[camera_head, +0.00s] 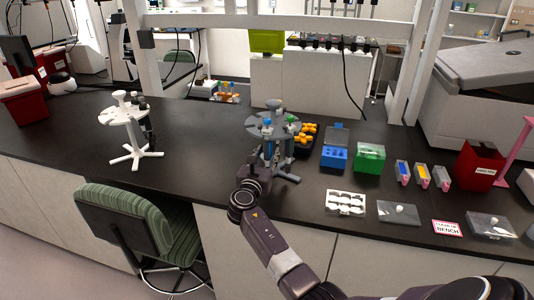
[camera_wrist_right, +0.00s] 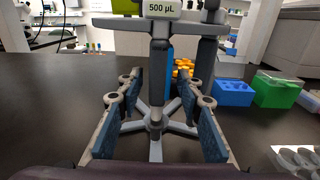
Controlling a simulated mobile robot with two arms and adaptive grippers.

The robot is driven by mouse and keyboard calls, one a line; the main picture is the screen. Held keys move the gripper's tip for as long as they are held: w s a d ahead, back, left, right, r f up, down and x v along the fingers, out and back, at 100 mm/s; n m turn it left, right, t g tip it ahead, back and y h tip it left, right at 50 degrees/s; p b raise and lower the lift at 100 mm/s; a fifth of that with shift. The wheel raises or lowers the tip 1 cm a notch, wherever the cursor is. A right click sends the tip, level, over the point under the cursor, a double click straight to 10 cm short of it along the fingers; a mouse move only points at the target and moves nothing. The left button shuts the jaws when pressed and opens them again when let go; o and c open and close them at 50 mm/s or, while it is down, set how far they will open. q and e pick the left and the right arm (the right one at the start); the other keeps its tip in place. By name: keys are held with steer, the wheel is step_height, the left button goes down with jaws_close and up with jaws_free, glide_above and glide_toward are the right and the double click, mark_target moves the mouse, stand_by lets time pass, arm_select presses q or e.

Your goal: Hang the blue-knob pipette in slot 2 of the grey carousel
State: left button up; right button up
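The grey carousel (camera_head: 273,104) stands on the dark bench in the middle of the head view. The blue-knob pipette (camera_head: 267,122) is upright at its front rim; I cannot read which slot it is in. A green-knob pipette (camera_head: 290,119) is to its right. My right gripper (camera_head: 255,160) is at the carousel's front left, below its top plate. In the wrist view its fingers (camera_wrist_right: 160,95) are spread with nothing gripped, and the carousel's legs (camera_wrist_right: 180,127) and a grey upright part labelled 500 µL (camera_wrist_right: 161,8) show between and above them. My left gripper is out of view.
A white stand (camera_head: 128,113) with a dark pipette is at the left. A blue rack (camera_head: 334,157), a green box (camera_head: 369,158) and orange items (camera_head: 307,132) stand right of the carousel. A white tray (camera_head: 345,202) lies near the front edge. The bench is clear between the stands.

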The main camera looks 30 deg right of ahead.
steer(key=shift+a, duration=0.1)
steer(key=v, duration=1.2)
stand_by(0.4)
